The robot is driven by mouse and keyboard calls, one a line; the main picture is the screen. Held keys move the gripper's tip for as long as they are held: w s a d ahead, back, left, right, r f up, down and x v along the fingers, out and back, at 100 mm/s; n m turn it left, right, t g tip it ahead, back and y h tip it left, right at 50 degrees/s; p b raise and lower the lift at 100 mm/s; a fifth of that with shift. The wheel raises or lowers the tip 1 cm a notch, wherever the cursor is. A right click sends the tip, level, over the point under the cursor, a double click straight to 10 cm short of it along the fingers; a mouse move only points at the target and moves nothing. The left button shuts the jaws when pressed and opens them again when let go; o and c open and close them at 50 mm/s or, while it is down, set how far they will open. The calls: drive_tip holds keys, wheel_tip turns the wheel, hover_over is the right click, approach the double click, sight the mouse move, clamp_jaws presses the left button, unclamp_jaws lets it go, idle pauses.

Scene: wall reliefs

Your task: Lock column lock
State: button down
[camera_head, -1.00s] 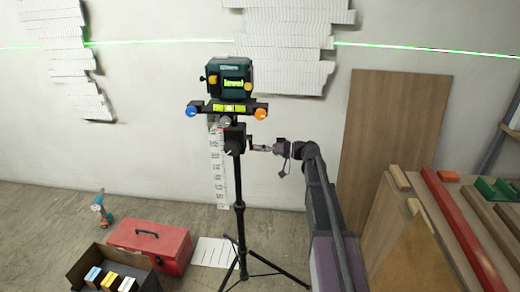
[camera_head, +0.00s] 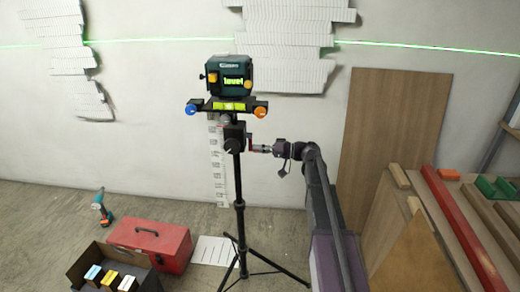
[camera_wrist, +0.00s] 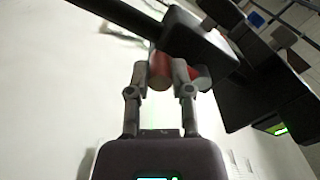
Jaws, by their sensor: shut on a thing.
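A dark green laser level (camera_head: 229,76) showing "level" sits on a black plate with a yellow bubble vial (camera_head: 229,106), on top of a black tripod (camera_head: 240,190). The tripod's column block (camera_head: 235,132) is below the plate, with a dark knob (camera_head: 231,146) on it. I cannot tell for sure which part is the column lock. My gripper (camera_head: 258,148) is at the right side of the block. In the wrist view its fingers (camera_wrist: 160,75) are shut on a red, round-ended handle (camera_wrist: 160,72). The fingers partly hide the handle.
A white wall with pale reliefs (camera_head: 290,40) and a green laser line stands behind. A red toolbox (camera_head: 150,243), an open box (camera_head: 112,272) and a drill (camera_head: 101,206) are on the floor at left. A wooden board (camera_head: 390,130) and a lumber rack (camera_head: 440,225) stand at right.

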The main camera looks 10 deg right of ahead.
drive_tip(key=c, duration=0.5)
unclamp_jaws()
drive_tip(key=shift+a, duration=0.1)
drive_tip(key=shift+c, duration=0.2)
drive_tip(key=v, duration=1.2)
drive_tip(key=shift+s, duration=0.1)
